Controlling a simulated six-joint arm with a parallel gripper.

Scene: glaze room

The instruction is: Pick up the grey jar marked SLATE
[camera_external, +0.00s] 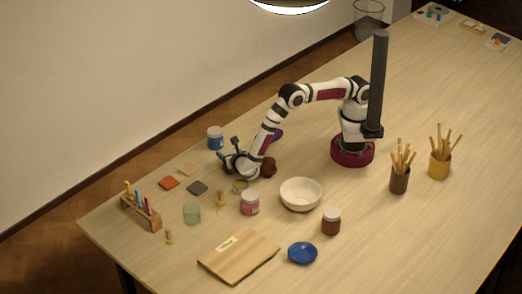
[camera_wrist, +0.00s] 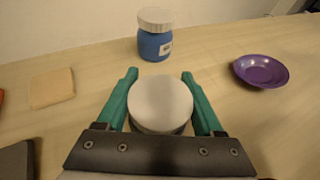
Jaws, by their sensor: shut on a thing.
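My gripper (camera_wrist: 160,82) has its two teal fingers on either side of a jar with a round pale lid (camera_wrist: 160,104), and it is shut on this jar. Only the lid and a thin strip of the side show in the wrist view. The jar's body colour and any SLATE marking are hidden. In the external view my gripper (camera_external: 229,148) is low over the table's far left part, and the held jar cannot be made out there. I cannot tell whether the jar touches the table.
A blue jar (camera_wrist: 155,44) with a white lid stands just beyond my gripper. A purple dish (camera_wrist: 261,71) lies to the right, a beige tile (camera_wrist: 52,88) to the left. A pink-labelled jar (camera_external: 250,204), white bowl (camera_external: 301,195) and brown jar (camera_external: 331,223) stand nearer the front.

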